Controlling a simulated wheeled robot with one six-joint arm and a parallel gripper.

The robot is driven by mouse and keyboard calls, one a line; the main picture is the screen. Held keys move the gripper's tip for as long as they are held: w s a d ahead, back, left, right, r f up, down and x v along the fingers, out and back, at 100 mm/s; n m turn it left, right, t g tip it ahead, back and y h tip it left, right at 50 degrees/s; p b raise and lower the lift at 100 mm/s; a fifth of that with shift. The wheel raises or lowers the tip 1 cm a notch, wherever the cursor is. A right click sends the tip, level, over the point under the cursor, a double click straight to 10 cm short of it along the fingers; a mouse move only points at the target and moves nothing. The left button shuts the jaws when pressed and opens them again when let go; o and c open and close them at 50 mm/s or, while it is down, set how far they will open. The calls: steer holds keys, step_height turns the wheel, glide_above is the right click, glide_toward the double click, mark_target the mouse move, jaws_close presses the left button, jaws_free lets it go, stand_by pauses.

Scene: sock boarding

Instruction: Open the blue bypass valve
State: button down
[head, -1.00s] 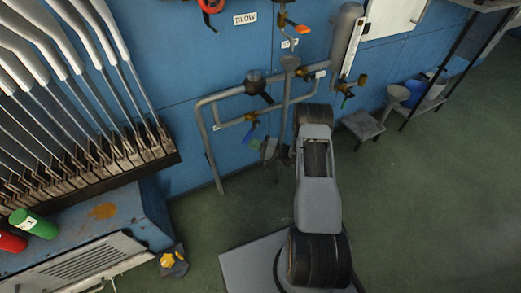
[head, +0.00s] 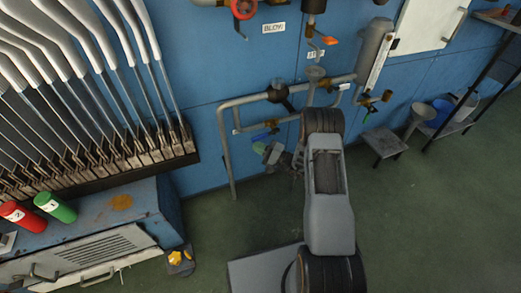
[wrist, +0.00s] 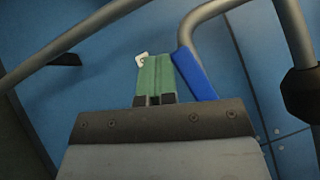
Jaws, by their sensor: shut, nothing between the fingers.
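The blue bypass valve handle (head: 262,136) is on the lower thin pipe of the wall pipework and points down to the left. In the wrist view the blue handle (wrist: 195,75) slants right beside the fingers; its lower end is hidden behind my gripper's dark edge. My gripper (wrist: 154,68) has green fingers pressed together with nothing between them. Its side appears against or very near the handle; I cannot tell contact for sure.
A thick grey pipe (head: 224,150) frames the valve, with a dark valve (head: 278,91) on it.

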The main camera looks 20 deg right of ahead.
steer(key=shift+a+r+m+t, duration=0.2)
steer(key=shift+r+m+t, duration=0.2)
steer(key=shift+r+m, duration=0.1)
stand_by(0.4)
steer(key=s+d+f+b, duration=0.1)
steer(key=s+f+b, duration=0.4)
steer(key=s+f, duration=0.2)
stand_by(0.3)
stand_by(0.4)
